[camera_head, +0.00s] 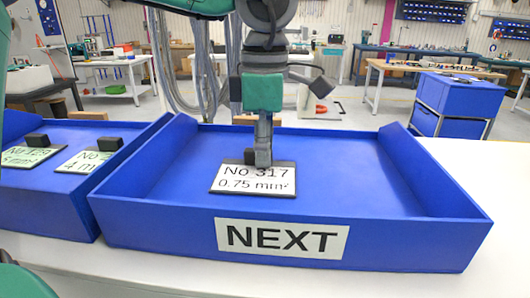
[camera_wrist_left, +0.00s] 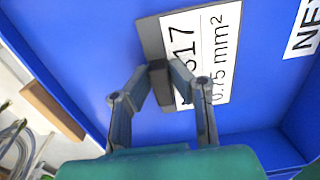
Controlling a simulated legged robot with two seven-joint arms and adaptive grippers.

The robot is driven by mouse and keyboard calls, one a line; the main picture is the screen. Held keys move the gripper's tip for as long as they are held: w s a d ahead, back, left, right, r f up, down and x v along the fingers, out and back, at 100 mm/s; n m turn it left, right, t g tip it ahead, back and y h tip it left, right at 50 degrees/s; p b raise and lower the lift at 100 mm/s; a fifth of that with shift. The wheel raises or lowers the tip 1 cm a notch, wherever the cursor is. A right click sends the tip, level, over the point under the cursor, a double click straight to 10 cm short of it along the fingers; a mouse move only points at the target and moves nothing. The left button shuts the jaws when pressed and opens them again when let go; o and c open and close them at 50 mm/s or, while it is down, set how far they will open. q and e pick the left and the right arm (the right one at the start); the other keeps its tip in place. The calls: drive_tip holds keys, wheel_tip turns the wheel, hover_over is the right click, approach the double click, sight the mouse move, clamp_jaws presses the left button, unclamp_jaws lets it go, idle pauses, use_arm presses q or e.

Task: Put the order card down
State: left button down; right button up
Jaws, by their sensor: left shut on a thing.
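The order card (camera_head: 255,180) is a white label on a dark plate reading "No 317, 0.75 mm²". It is inside the blue tray marked NEXT (camera_head: 455,232), left of its middle, and looks to lie on or just above the floor; I cannot tell which. My left gripper (camera_head: 262,158) points down at the card and is shut on its dark grip block. In the left wrist view the fingers (camera_wrist_left: 163,84) close on the block of the card (camera_wrist_left: 222,75), partly hiding the number. My right gripper is not in view.
A second blue tray (camera_head: 60,218) stands close on the left with two greenish cards (camera_head: 92,161) that have black blocks. The right half of the NEXT tray is empty. The white table (camera_head: 500,165) is clear on the right.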

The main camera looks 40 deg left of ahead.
sight(274, 167)
use_arm(q)
drive_tip(key=shift+d, duration=1.05)
drive_tip(key=c, duration=1.5)
unclamp_jaws()
drive_tip(key=shift+o, duration=0.2)
drive_tip(key=shift+a, duration=0.75)
drive_tip(key=shift+a+r, duration=0.15)
drive_tip(key=shift+r, duration=0.15)
wheel_tip(274, 167, up, 11)
drive_tip(key=p, duration=0.1)
drive_tip(key=shift+r, duration=0.15)
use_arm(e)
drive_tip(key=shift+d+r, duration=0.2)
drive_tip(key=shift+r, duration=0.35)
